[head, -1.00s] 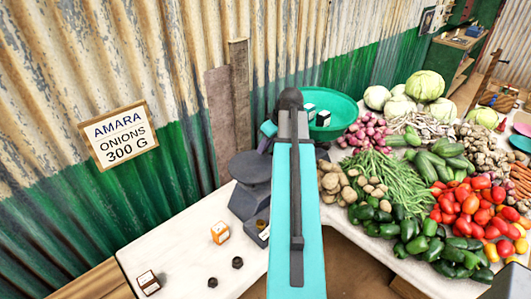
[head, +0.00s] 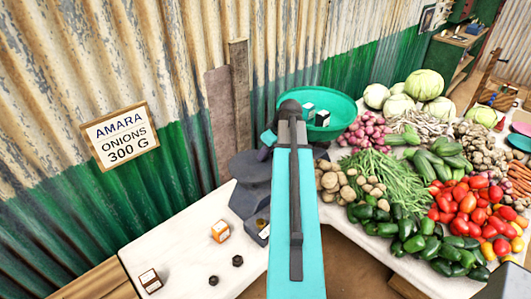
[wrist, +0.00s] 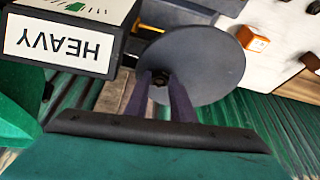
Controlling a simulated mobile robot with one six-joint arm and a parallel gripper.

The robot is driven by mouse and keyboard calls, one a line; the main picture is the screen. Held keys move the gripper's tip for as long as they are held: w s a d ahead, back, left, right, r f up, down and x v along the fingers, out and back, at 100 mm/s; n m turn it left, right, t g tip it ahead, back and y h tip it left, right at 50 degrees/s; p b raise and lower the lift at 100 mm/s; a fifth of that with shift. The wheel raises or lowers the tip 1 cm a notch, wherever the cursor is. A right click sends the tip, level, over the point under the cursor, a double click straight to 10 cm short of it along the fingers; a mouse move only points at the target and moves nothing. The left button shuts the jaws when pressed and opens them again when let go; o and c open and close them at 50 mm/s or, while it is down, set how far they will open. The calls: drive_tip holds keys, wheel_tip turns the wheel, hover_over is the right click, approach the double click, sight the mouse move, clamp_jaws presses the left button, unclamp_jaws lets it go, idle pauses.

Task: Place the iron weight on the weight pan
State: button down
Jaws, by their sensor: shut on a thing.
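My gripper (wrist: 166,92) has dark purple fingers shut on a small dark iron weight (wrist: 158,94), mostly hidden between them. In the wrist view they overlap the edge of the round dark weight pan (wrist: 210,60); I cannot tell whether the weight touches it. In the head view my gripper (head: 263,154) shows left of my arm, just above the weight pan (head: 246,168), which my arm partly hides.
A box marked HEAVY (wrist: 60,44) is close on the left in the wrist view. An orange box (head: 220,231), a brown-and-white box (head: 150,281) and two dark hex weights (head: 238,261) (head: 213,280) sit on the white counter (head: 180,252). Vegetables (head: 400,190) fill the right.

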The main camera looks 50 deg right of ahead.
drive_tip(key=c, duration=1.5)
unclamp_jaws()
drive_tip(key=shift+f, duration=0.1)
drive_tip(key=shift+r, duration=0.2)
drive_tip(key=shift+b+v, duration=1.55)
drive_tip(key=shift+v, duration=4.4)
drive_tip(key=shift+s+f, duration=0.1)
drive_tip(key=shift+s, duration=0.05)
